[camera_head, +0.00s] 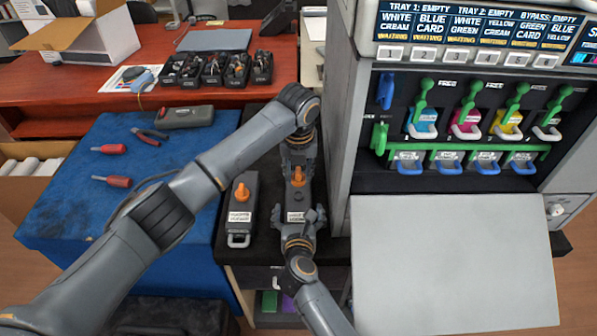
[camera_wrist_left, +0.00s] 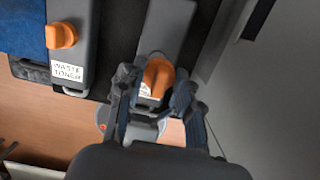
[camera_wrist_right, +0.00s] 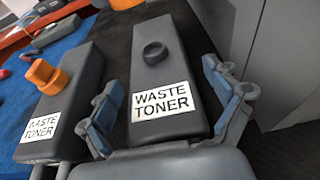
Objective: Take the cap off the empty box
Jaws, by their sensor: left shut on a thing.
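Two dark grey boxes labelled "WASTE TONER" stand side by side on the black-topped stand. The left box (camera_head: 241,192) has its orange cap (camera_head: 242,193) on. The right box (camera_wrist_right: 150,75) shows a bare dark neck (camera_wrist_right: 155,53) with no cap in the right wrist view. My left gripper (camera_head: 299,170) is shut on a second orange cap (camera_wrist_left: 157,77), above the right box. My right gripper (camera_wrist_right: 160,76) is open, its fingers on either side of the right box's near end, with small gaps. In the head view my right gripper (camera_head: 298,215) partly hides that box.
A grey printer (camera_head: 345,110) with an open panel (camera_head: 450,265) stands close to the right. A blue-covered table (camera_head: 70,215) with red screwdrivers (camera_head: 112,181) and pliers (camera_head: 150,136) is at left. A red desk (camera_head: 165,45) with black trays (camera_head: 215,70) lies behind.

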